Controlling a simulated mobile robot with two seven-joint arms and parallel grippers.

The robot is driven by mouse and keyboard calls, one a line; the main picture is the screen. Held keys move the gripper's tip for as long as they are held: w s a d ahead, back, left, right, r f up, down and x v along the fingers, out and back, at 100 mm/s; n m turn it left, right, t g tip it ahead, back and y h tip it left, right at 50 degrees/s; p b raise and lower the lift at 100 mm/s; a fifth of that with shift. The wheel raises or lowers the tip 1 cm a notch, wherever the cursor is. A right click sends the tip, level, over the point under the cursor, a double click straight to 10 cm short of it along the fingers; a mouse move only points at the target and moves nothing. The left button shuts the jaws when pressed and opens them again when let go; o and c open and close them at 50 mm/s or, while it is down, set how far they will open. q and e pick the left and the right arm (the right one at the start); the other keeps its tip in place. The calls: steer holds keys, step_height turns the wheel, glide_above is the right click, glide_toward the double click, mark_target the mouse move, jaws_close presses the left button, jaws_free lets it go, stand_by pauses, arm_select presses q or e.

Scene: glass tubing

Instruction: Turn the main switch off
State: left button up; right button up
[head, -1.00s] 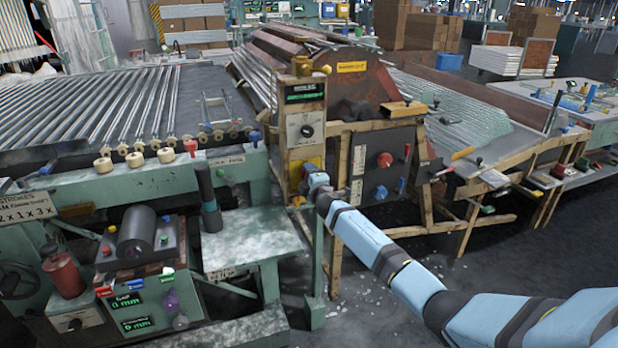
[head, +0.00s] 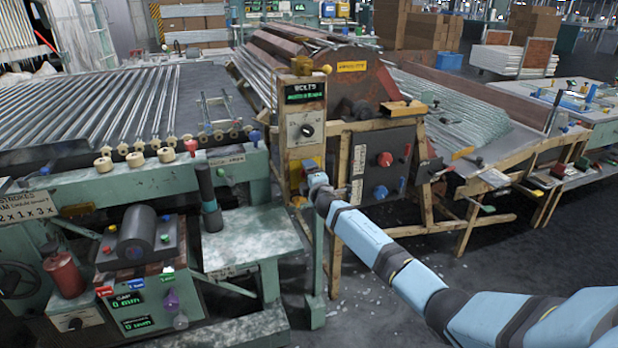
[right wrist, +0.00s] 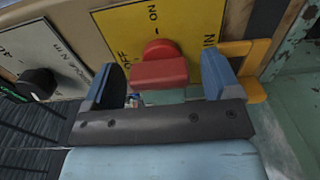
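The main switch is a red knob (right wrist: 158,73) on a yellow plate (right wrist: 190,25), seen in the right wrist view. The plate carries the words ON and OFF; the knob's bar lies nearly level across that picture. My right gripper (right wrist: 160,78) is open, with one blue finger on each side of the knob. Gaps show between the fingers and the knob. In the head view my right gripper (head: 314,181) is at the low front of the control post (head: 300,145), where it hides the knob and most of the plate. My left gripper is not in view.
A black dial (right wrist: 37,84) sits left of the switch in the wrist view. An orange bracket (right wrist: 250,70) is close to the right finger. In the head view a dark panel with a red knob (head: 385,159) stands right of the post, and a green table (head: 250,240) stands in front.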

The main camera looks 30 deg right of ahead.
steer(key=shift+s, duration=0.2)
arm_select(q)
steer(key=p, duration=0.3)
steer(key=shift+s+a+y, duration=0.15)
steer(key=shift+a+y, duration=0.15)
arm_select(e)
steer(key=v, duration=1.3)
steer(key=shift+s+a, duration=0.15)
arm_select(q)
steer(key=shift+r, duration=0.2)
